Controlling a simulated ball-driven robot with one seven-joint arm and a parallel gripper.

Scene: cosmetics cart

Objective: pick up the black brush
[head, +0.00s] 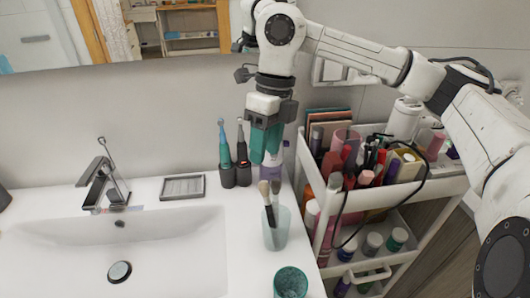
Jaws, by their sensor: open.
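A black brush (270,214) with a pale bristle head stands tilted in a clear glass (277,238) on the counter, to the right of the sink. A second brush head shows close beside it, and its handle is hard to make out. My gripper (265,154) has teal fingers and points down above the brush heads, slightly behind or over them. It is open, and I see nothing held in it. The exact gap between the fingertips and the brush is unclear.
Two electric toothbrushes (243,163) stand at the wall, left of my gripper. A teal cup (290,284) is in front of the glass. A white cart (383,201) crowded with cosmetics stands at right. The sink basin (160,252) is empty.

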